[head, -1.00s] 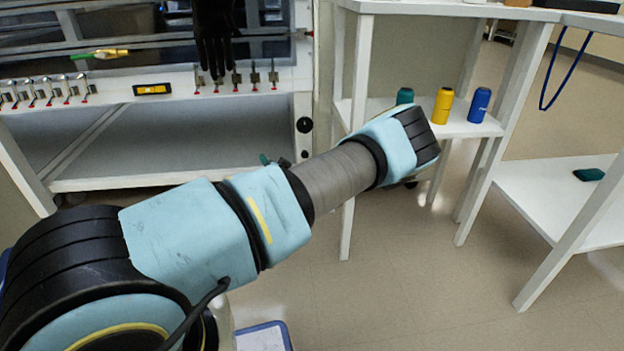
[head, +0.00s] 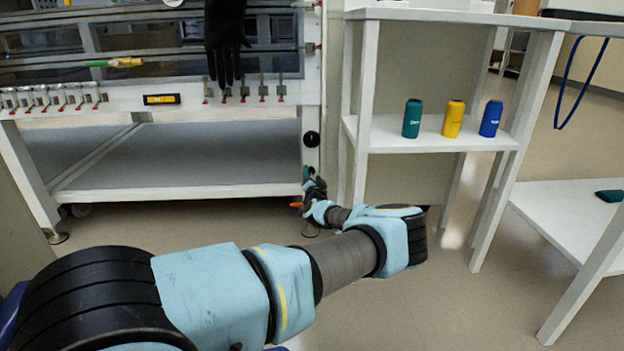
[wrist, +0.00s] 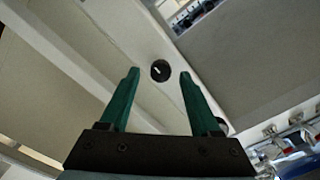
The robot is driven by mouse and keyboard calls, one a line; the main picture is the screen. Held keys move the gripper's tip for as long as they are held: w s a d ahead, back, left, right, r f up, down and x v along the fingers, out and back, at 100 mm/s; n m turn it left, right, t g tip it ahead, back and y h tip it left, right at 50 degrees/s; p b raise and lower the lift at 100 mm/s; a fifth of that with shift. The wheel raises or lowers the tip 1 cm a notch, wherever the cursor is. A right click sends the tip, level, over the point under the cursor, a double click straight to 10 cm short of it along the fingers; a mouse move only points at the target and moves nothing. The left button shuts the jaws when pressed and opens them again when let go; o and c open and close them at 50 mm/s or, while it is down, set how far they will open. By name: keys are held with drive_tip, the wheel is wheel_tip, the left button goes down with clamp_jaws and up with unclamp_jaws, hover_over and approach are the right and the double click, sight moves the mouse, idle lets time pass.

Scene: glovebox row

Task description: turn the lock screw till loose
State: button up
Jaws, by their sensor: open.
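The lock screw is a round black knob (head: 311,139) on the white right-hand post of the glovebox frame. In the wrist view the same knob (wrist: 160,71) shows a short white mark on its face. My gripper (wrist: 159,78) has two green fingers, spread apart with nothing between them. In the wrist view the knob appears between the fingertips, but I cannot tell how far ahead of them it is. In the head view my gripper (head: 307,175) is small and partly hidden by its own wrist, just below the knob.
A white shelf unit (head: 390,134) stands right of the post and holds green (head: 412,118), yellow (head: 453,118) and blue (head: 490,118) containers. A black glove (head: 226,40) hangs over the glovebox front. Several clamps (head: 55,97) line its lower edge. Floor is clear at centre right.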

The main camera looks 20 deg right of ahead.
drive_tip(key=shift+w+d, duration=0.1)
drive_tip(key=shift+w, duration=0.7)
drive_tip(key=shift+c, duration=0.4)
clamp_jaws()
